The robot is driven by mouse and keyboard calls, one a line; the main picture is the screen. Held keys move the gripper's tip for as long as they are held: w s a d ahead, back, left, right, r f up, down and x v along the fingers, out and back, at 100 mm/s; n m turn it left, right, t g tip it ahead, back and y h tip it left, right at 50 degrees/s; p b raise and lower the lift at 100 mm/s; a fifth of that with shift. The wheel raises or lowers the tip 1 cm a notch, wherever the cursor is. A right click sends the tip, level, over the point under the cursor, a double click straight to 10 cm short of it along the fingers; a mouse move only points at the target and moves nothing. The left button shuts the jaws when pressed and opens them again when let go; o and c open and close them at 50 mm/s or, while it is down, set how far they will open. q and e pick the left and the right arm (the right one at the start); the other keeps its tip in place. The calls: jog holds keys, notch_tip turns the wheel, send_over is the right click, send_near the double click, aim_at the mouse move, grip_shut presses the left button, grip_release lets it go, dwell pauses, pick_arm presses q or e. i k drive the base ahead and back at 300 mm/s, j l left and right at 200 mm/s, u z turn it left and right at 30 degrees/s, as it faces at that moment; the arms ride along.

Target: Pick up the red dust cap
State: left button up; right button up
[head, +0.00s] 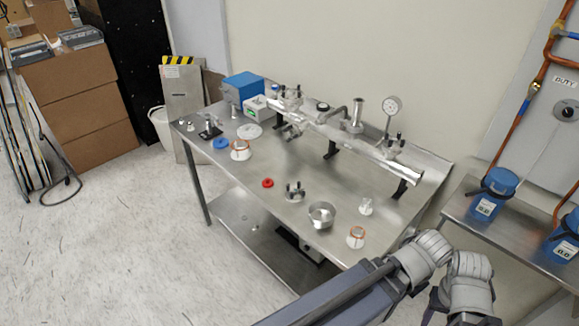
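The red dust cap (267,183) is a small round ring-like piece. It lies on the steel table (240,189), near the front edge and left of the middle. Nothing touches it, and bare metal surrounds it. Parts of my own arm show at the bottom right, in front of the table's near right corner. No gripper fingers show in the head view, so neither gripper can be seen near the cap.
A clamp (295,191), a metal cup (321,214) and small fittings stand right of the cap. A blue ring (221,143) and a flanged piece (240,150) lie left. A steel pipe manifold (340,137) runs along the back. Blue valves (485,195) stand on a right-hand shelf.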

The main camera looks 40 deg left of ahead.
aim_at(268, 182)
jog(key=u, duration=1.6)
